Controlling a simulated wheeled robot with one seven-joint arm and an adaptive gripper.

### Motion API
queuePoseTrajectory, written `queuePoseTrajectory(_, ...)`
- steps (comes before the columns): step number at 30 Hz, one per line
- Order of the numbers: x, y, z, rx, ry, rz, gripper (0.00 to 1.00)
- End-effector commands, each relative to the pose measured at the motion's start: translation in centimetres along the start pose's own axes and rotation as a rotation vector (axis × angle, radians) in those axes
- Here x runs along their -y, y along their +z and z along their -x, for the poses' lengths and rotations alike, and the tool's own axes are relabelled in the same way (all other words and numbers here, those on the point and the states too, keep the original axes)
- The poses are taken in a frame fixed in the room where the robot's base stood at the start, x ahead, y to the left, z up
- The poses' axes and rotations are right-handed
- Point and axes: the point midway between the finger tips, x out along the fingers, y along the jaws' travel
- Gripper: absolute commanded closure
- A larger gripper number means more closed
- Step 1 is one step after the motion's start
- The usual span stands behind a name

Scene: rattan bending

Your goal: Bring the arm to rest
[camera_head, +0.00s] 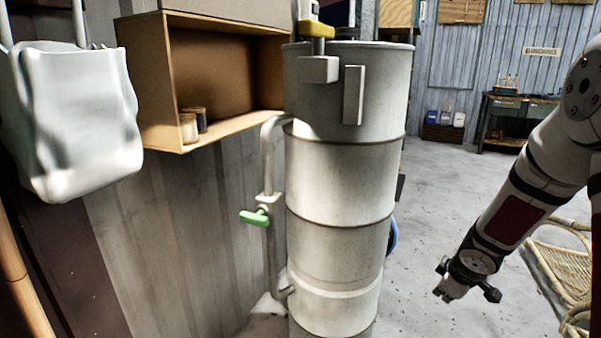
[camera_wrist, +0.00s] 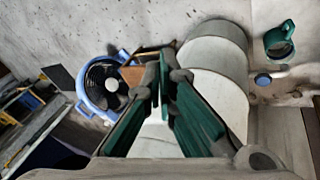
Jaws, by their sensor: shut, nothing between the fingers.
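My arm comes in from the right edge of the head view and slants down to the left. My gripper (camera_head: 446,292) hangs at its end over the open floor, to the right of the tall grey cylinder (camera_head: 338,245) and clear of it. In the wrist view my gripper (camera_wrist: 164,78) shows two dark green fingers that come together at the tips. It is shut and nothing shows between the fingers.
A pipe with a green valve handle (camera_head: 254,217) runs beside the cylinder. A wooden shelf box (camera_head: 150,95) and a white bag (camera_head: 70,120) are at left. Rattan furniture (camera_head: 560,268) stands at right. A blue fan (camera_wrist: 84,98) shows in the wrist view. The middle floor (camera_head: 440,200) is clear.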

Motion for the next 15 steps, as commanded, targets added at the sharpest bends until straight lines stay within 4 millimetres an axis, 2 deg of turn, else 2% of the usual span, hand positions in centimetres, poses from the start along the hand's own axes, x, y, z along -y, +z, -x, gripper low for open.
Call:
queuePoseTrajectory(1,-0.8,-0.1,2.5,0.031,0.039,-0.027,1.0)
queuePoseTrajectory(3,-1.4,0.1,5.7,0.08,0.081,-0.077,1.0)
queuePoseTrajectory(8,-1.2,1.2,12.8,0.177,0.148,-0.205,1.0)
queuePoseTrajectory(11,0.1,2.1,17.1,0.227,0.167,-0.292,1.0)
queuePoseTrajectory(15,3.1,3.5,22.7,0.281,0.164,-0.416,1.0)
